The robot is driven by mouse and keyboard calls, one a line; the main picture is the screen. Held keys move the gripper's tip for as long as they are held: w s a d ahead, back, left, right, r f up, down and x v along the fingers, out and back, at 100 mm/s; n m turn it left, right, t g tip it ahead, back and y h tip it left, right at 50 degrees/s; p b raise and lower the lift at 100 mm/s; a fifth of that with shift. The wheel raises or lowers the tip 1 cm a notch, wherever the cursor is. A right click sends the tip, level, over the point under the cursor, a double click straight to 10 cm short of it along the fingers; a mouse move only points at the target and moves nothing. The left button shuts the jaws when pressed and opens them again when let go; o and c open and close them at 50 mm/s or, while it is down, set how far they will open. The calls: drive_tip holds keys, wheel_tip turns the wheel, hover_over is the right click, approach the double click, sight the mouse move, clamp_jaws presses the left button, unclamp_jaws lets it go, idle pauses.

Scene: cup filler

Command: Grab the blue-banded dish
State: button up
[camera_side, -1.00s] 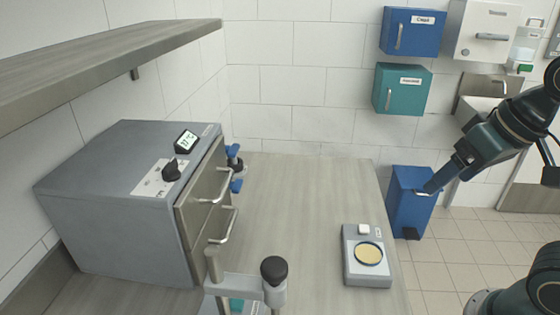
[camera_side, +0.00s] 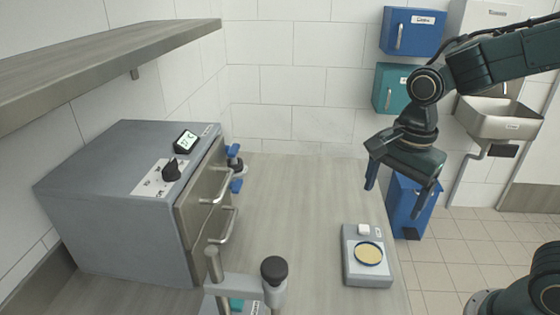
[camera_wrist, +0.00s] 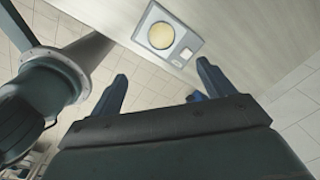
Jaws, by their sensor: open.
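A round dish with pale yellow contents and a dark rim (camera_side: 368,254) sits on a grey scale-like device (camera_side: 367,280) at the right edge of the bench. Its band colour is too small to tell for certain. In the wrist view the dish (camera_wrist: 161,36) lies ahead of my fingers, at the top centre. My gripper (camera_side: 398,200) is open and empty, fingers pointing down, above and behind the device in the side view. In the wrist view its two spread fingers (camera_wrist: 158,80) have nothing between them.
A grey incubator-like box (camera_side: 125,200) with two handled drawers stands at the left of the bench (camera_side: 300,200). A post with a black knob (camera_side: 274,270) stands at the front. A blue bin (camera_side: 412,220) is beyond the right edge. The bench middle is clear.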

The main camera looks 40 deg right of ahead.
drive_tip(key=f+m, duration=0.1)
drive_tip(key=w+f+m, duration=0.1)
drive_tip(key=shift+w+a+m+g, duration=0.1)
drive_tip(key=shift+a+m+g, duration=0.2)
drive_tip(key=shift+a+g, duration=0.1)
hover_over(368, 251)
drive_tip(key=f, duration=0.8)
drive_tip(key=shift+s+f, duration=0.2)
drive_tip(key=shift+s, duration=0.05)
drive_tip(key=shift+f, duration=0.1)
drive_tip(key=shift+w+f, duration=0.2)
drive_tip(key=shift+f, duration=2.35)
drive_tip(key=c, duration=1.1)
